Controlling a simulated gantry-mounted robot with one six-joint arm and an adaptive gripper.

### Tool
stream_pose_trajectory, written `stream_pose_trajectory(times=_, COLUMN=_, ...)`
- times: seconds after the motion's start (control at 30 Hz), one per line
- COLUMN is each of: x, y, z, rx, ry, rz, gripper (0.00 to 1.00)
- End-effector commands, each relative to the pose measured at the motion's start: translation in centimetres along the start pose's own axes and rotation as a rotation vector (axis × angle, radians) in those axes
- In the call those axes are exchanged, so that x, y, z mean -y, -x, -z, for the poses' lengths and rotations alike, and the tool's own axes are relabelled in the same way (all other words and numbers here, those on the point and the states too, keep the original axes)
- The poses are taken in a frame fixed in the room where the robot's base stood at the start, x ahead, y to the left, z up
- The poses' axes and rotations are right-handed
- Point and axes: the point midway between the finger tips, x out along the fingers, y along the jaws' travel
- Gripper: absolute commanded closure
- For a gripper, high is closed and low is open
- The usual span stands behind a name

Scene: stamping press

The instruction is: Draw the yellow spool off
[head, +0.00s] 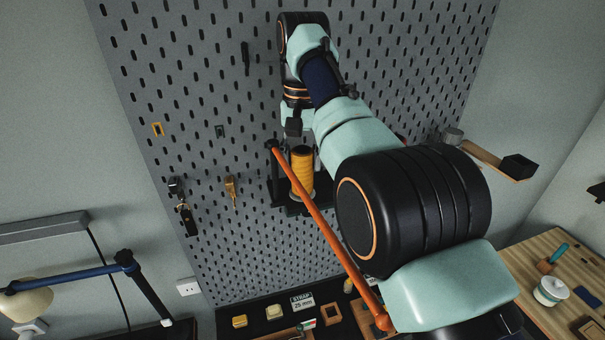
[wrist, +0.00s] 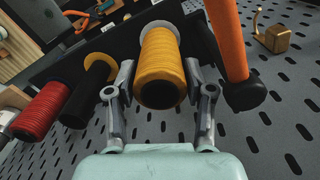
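The yellow spool (head: 302,172) stands on a black rack (head: 283,193) on the pegboard, with a pale flange at its end. In the wrist view the spool (wrist: 163,68) lies between the two fingers of my gripper (wrist: 158,78). The fingers are spread, one on each side of it, with a narrow gap at the left; on the right I cannot tell whether it touches. In the head view my arm hides most of the gripper. An orange bar (head: 318,222) with a black end runs close beside the spool, on the right in the wrist view (wrist: 229,45).
In the wrist view a dark peg or core (wrist: 88,92) with a yellow flange and a red spool (wrist: 42,110) sit left of the yellow spool. A brass padlock (wrist: 272,39) hangs at the right. Below are a labelled parts shelf (head: 275,320) and, at right, a wooden bench (head: 540,250).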

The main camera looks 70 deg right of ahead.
Motion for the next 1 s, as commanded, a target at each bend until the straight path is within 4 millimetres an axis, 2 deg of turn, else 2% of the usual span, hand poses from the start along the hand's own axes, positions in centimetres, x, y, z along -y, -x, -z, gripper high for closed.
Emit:
stream_pose_trajectory(times=0.03, x=0.0, y=0.0, z=0.0, rx=0.0, ry=0.0, rz=0.0, gripper=0.38)
stream_pose_trajectory(times=0.13, x=0.0, y=0.0, z=0.0, rx=0.0, ry=0.0, rz=0.0, gripper=0.21)
stream_pose_trajectory(times=0.17, x=0.0, y=0.0, z=0.0, rx=0.0, ry=0.0, rz=0.0, gripper=0.19)
stream_pose_trajectory(times=0.43, x=0.0, y=-0.1, z=0.0, rx=0.0, ry=0.0, rz=0.0, gripper=0.19)
stream_pose_trajectory(times=0.53, x=0.0, y=-0.9, z=0.0, rx=0.0, ry=0.0, rz=0.0, gripper=0.19)
stream_pose_trajectory(times=0.9, x=0.0, y=8.2, z=0.0, rx=-0.001, ry=0.0, rz=0.0, gripper=0.19)
stream_pose_trajectory(times=0.97, x=0.0, y=9.6, z=-0.1, rx=-0.001, ry=0.0, rz=0.0, gripper=0.19)
stream_pose_trajectory(times=1.0, x=0.0, y=9.2, z=-0.1, rx=0.001, ry=0.001, rz=0.0, gripper=0.19)
